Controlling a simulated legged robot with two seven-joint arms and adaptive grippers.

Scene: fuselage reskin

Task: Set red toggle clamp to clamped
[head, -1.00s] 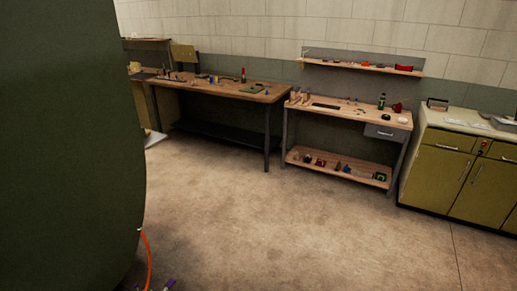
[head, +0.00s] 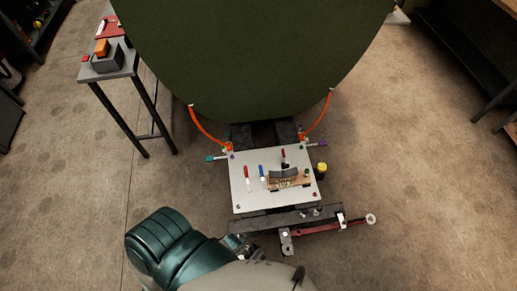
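A pale plate (head: 243,194) lies in front of the large dark green fuselage panel, with small clamps and parts on it. Another red handle (head: 284,154) stands near the back of the plate. Which red handle belongs to the red toggle clamp, and whether it is clamped, is too small to tell. My teal arm is at bottom left; what looks like my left gripper (head: 237,246) is partly hidden below the plate's front edge, clear of the handles. My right gripper is not in view.
The green fuselage panel (head: 255,60) rises behind the plate, with orange hoses (head: 205,128) at its sides. A dark bar (head: 270,219) and a red rod (head: 330,229) lie in front. A small table (head: 110,68) stands at left. Floor is free on both sides.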

